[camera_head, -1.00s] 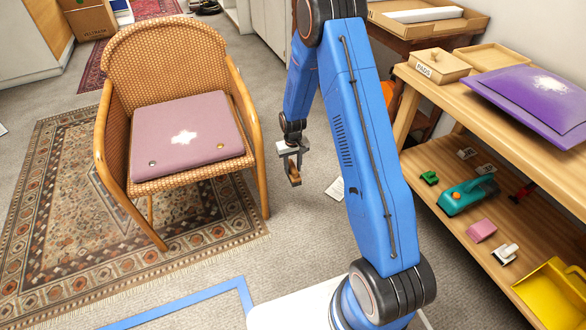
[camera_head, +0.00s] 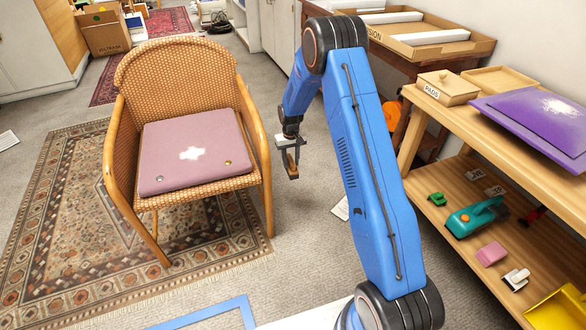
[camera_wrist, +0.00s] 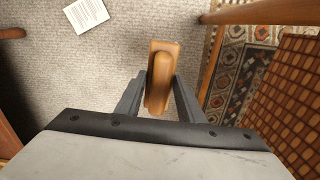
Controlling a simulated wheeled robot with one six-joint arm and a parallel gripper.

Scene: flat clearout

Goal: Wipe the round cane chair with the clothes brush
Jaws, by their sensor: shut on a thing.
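The round cane chair (camera_head: 176,72) stands on a patterned rug at the left of the head view, with wooden arms and a woven back. A pink cushion (camera_head: 165,170) with a white patch lies on its seat. My gripper (camera_head: 290,160) is to the right of the chair, apart from it, above the grey carpet. It is shut on the clothes brush, a wooden-backed piece (camera_wrist: 162,78) that shows between the fingers in the wrist view. The brush's bristles are hidden there. Part of the chair's woven side (camera_wrist: 290,95) shows at the right of the wrist view.
A wooden shelf unit (camera_head: 470,125) on the right holds a box marked PADS (camera_head: 447,87), purple folders (camera_head: 545,115), a teal hand vacuum (camera_head: 476,216) and a yellow dustpan (camera_head: 560,310). A paper (camera_head: 341,209) lies on the floor. Blue tape (camera_head: 210,314) marks the floor in front.

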